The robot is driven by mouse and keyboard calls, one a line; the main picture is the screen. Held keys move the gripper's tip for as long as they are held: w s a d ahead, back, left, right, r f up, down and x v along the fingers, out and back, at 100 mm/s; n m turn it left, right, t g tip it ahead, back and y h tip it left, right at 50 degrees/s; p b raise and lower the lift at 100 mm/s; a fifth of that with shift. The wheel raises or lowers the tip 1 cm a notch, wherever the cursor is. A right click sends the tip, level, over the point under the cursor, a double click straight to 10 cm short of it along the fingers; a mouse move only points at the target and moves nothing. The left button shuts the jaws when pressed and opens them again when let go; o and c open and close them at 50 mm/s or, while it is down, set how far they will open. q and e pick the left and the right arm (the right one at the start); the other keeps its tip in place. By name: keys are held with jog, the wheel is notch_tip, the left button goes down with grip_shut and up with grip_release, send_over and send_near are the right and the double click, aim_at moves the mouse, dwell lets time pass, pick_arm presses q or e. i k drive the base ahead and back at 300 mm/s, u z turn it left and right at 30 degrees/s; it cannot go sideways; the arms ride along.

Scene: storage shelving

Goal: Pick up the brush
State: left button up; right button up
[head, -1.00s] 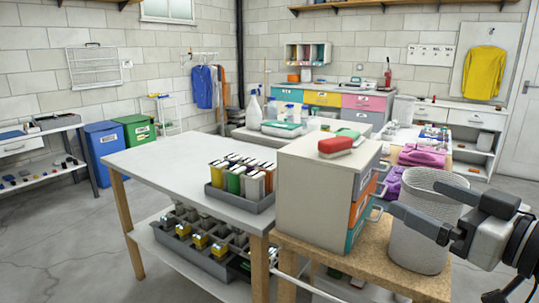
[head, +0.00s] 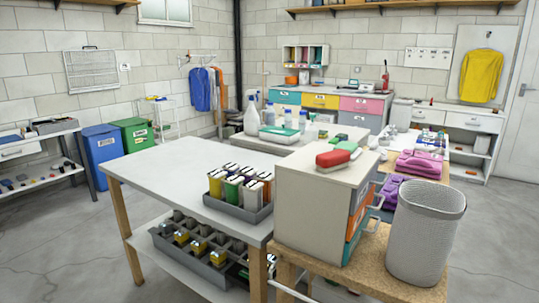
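A red block-shaped object with a pale underside (head: 334,158), which looks like the brush, lies on top of a white drawer cabinet (head: 312,206). Its bristles are too small to make out clearly. A green item (head: 347,146) lies just behind it on the cabinet top. Neither of my grippers shows in the head view, and nothing of mine touches the red object.
A tall white bin (head: 427,235) stands right of the cabinet on a wooden bench (head: 385,262). A grey tray (head: 240,208) of coloured containers sits left of it on a white table (head: 170,172), whose far left is clear. Purple folded cloths (head: 390,190) lie behind the bin.

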aim_at(328, 163)
jog(key=u, duration=1.35)
jog(key=i, duration=1.4)
jog(key=z, duration=2.1)
